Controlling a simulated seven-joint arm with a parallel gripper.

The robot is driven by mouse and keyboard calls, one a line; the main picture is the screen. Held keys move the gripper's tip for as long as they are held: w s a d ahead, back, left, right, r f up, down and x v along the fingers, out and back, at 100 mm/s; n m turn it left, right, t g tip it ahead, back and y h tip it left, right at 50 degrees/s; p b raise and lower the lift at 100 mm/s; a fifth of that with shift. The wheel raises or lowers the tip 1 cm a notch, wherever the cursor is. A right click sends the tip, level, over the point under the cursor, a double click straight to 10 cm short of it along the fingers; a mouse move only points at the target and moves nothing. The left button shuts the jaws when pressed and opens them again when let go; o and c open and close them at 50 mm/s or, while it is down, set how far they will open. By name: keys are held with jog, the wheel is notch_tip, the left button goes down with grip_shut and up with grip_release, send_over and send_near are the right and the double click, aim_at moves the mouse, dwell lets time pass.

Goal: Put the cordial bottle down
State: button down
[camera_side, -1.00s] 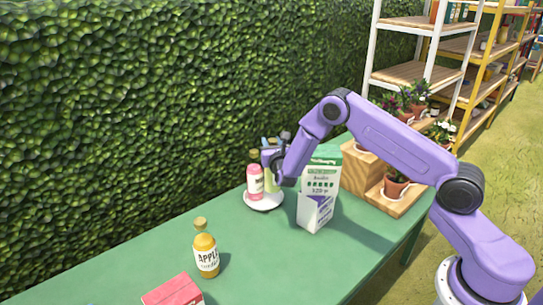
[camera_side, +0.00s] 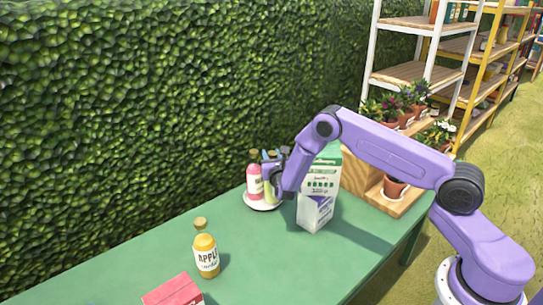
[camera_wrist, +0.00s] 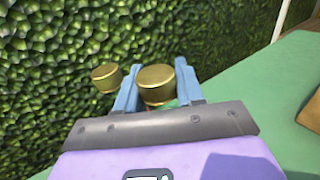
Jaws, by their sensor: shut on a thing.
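My gripper (camera_side: 268,158) is shut on a yellow-green bottle (camera_side: 270,188) over the white plate (camera_side: 263,206) at the far side of the green table. In the wrist view, its gold cap (camera_wrist: 156,82) sits between my blue fingers (camera_wrist: 155,90). The bottle looks upright; I cannot tell whether its base touches the plate. A pink bottle (camera_side: 254,184) stands on the plate just left of it, and its gold cap (camera_wrist: 106,76) also shows in the wrist view. An apple-labelled amber bottle (camera_side: 206,255) stands nearer the front of the table.
A white and green carton (camera_side: 316,205) stands close right of the plate. A red box (camera_side: 174,292) lies at the front edge. A leafy hedge (camera_side: 120,120) runs behind. The table's middle is clear.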

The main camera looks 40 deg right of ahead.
jog(key=c, duration=0.7)
grip_release()
jog(key=shift+f, duration=0.15)
jog(key=shift+r, duration=0.45)
jog(key=v, duration=1.2)
